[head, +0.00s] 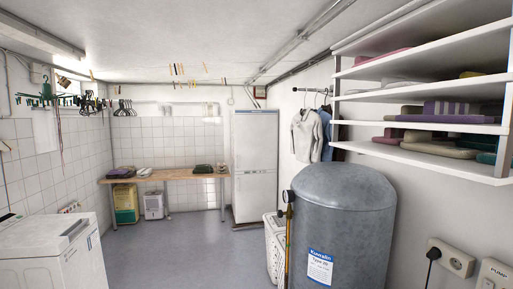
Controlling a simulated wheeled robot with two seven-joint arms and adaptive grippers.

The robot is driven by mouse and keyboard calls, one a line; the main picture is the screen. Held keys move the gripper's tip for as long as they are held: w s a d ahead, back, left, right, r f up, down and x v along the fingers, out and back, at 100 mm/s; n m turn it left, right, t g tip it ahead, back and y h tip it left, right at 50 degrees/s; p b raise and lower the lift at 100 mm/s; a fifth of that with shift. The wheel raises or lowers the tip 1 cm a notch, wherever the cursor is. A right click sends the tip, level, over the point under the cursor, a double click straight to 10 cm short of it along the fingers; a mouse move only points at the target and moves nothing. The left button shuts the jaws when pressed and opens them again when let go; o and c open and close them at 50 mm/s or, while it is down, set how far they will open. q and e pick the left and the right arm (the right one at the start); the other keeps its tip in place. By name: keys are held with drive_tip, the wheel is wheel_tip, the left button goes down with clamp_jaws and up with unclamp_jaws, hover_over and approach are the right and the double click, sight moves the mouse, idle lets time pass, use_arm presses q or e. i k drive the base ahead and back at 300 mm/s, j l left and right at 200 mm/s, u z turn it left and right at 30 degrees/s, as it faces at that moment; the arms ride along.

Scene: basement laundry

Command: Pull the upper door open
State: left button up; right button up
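A tall white fridge-freezer (255,190) stands against the back wall, right of centre. Its upper door (255,135) looks shut, with a thin seam between it and the lower door. A handle cannot be made out at this distance. Neither of my grippers is in the head view. The fridge is well away across the room, with its front facing me.
A large grey tank (341,225) stands close at right, with a white basket-like container (275,248) beside it. Shelves (425,157) hang above at right. A white washing machine (50,255) is at left. A wooden table (172,174) stands left of the fridge. The middle floor (190,255) is clear.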

sight(255, 136)
drive_tip(key=i+j+u, duration=0.25)
drive_tip(key=i, duration=0.3)
drive_tip(key=i+u, duration=0.3)
drive_tip(key=i, duration=0.25)
drive_tip(key=i+j, duration=0.1)
drive_tip(key=i, duration=3.1)
drive_tip(key=i+j+z, duration=0.1)
drive_tip(key=i+z, duration=0.4)
drive_tip(key=i+j+z, duration=0.95)
drive_tip(key=i+l, duration=0.05)
drive_tip(key=l, duration=0.05)
